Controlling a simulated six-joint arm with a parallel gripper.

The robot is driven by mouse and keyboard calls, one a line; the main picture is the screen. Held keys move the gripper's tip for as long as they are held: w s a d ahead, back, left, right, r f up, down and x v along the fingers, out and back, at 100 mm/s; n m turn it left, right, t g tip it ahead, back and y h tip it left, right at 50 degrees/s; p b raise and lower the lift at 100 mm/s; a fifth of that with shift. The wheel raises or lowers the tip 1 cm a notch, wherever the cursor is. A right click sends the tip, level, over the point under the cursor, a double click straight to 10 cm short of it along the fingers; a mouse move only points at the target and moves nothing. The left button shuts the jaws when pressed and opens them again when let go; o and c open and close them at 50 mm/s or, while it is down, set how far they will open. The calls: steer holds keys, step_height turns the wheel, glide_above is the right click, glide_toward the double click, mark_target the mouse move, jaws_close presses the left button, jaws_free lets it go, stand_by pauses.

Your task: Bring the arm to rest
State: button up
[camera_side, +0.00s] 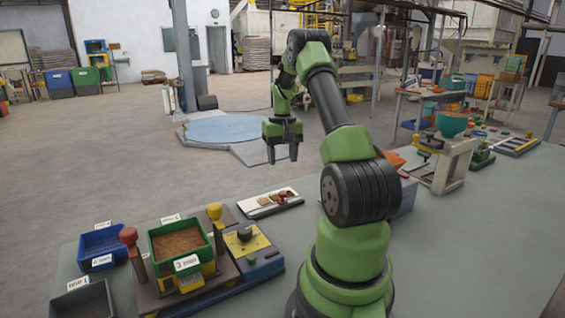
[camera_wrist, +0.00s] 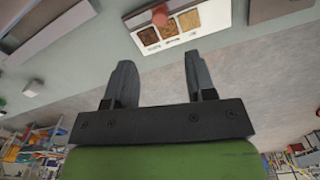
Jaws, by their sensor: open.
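My gripper (camera_side: 282,153) hangs at the end of my green and black arm in the side view. It points down, high and clear of the table (camera_side: 465,240), past its far edge. In the wrist view my gripper (camera_wrist: 158,82) has its two dark fingers wide apart with nothing between them. Beyond the fingertips in that view is a white sample tray (camera_wrist: 190,36) with several small compartments of grain-like material and a red knob.
A green bin of brown material (camera_side: 178,243) sits in a station with red and yellow knobs. A blue bin (camera_side: 101,246) and a dark grey bin (camera_side: 83,300) stand left. The white sample tray (camera_side: 268,204) lies near the far edge. A green funnel (camera_side: 451,124) stands right. The front right tabletop is clear.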

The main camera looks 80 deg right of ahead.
stand_by(0.3)
steer(key=w+a+r+n+t+h, duration=0.15)
steer(key=w+a+r, duration=0.25)
steer(key=a+r, duration=0.5)
steer(key=w+a+r+n+t+y, duration=0.1)
steer(key=w+a+r+n+t, duration=0.15)
steer(key=a+r, duration=0.6)
steer(key=s+a+n+t+y, duration=0.1)
steer(key=s+a, duration=0.4)
steer(key=a, duration=0.4)
steer(key=s+a+n+t+y, duration=0.1)
steer(key=s+a, duration=0.4)
steer(key=a, duration=0.5)
steer(key=shift+a+f+n+t, duration=0.25)
steer(key=shift+n+t, duration=0.35)
steer(key=shift+n, duration=0.2)
steer(key=shift+y, duration=0.25)
